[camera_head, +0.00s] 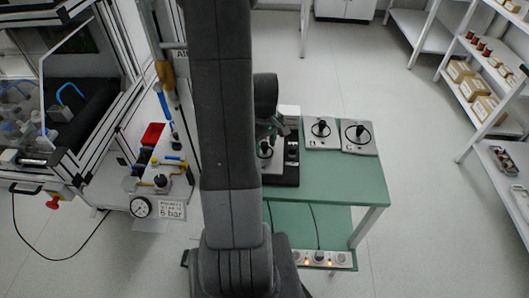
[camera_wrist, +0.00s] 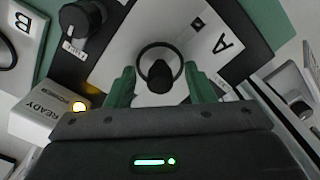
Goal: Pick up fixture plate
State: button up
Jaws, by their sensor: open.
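A pale plate (camera_wrist: 120,62) with a black upright knob (camera_wrist: 160,76) and a dark ring lies on a black base, with a letter A beside the knob. It looks like the fixture plate. In the head view this plate (camera_head: 265,163) sits on the black station at the table's left, partly hidden by my arm. My gripper (camera_wrist: 161,84) is open, its green fingers on either side of the knob with gaps. Whether the fingers are level with the knob or above it I cannot tell. In the head view my gripper (camera_head: 270,130) is just above the station.
Two similar plates, one (camera_head: 321,132) beside another (camera_head: 359,136), lie at the back of the green table (camera_head: 340,180). A black dial (camera_wrist: 82,18) and a READY box (camera_wrist: 50,110) with a lit amber lamp are close to the gripper. Shelves (camera_head: 480,75) stand at right.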

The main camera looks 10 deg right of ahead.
grip_shut()
jog(key=shift+r, duration=0.15)
